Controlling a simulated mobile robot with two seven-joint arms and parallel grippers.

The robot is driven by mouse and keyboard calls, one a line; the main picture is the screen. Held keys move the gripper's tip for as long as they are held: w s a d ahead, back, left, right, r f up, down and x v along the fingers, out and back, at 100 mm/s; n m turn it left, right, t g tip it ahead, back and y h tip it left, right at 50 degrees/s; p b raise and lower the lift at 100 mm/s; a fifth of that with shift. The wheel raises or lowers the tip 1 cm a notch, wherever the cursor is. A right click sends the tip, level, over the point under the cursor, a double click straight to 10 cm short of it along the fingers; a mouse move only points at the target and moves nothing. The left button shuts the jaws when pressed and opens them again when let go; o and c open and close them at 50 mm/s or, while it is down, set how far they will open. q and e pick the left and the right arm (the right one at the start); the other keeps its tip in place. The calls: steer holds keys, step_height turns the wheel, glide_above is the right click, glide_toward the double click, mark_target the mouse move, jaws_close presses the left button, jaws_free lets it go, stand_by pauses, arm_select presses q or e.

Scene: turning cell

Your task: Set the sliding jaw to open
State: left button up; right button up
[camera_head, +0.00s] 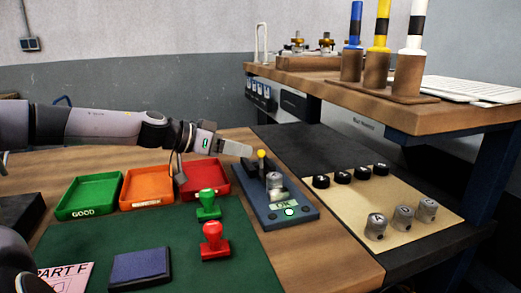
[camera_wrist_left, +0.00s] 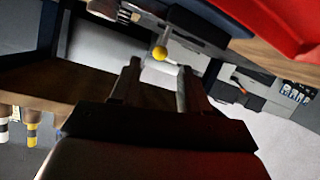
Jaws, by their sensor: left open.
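The fixture with the sliding jaw (camera_head: 293,222) is a dark blue-grey block at the right of the green mat. A lever with a yellow knob (camera_head: 261,154) stands at its back, and a grey metal part (camera_head: 274,181) sits in it. A green label and a lit round spot are at its front; I cannot read the label surely. My left gripper (camera_head: 247,149) reaches in from the left, with its tip close to the knob. In the left wrist view the yellow knob (camera_wrist_left: 160,53) shows beyond and between the open fingers (camera_wrist_left: 157,82). Contact is not clear. My right gripper is not in view.
Green (camera_head: 88,196), orange (camera_head: 147,187) and red (camera_head: 205,181) trays lie left of the fixture. A green stamp (camera_head: 208,204) and a red stamp (camera_head: 215,241) stand before them. Grey cylinders and black pucks stand on a tan board (camera_head: 355,212) at right, beside a raised shelf (camera_head: 420,118).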

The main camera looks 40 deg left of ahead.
mark_target(258, 153)
arm_select(q)
steer(key=shift+x, duration=1.2)
steer(key=shift+b+x, duration=0.5)
steer(key=shift+x, duration=0.7)
steer(key=shift+b+x, duration=0.6)
steer(key=shift+x, duration=0.55)
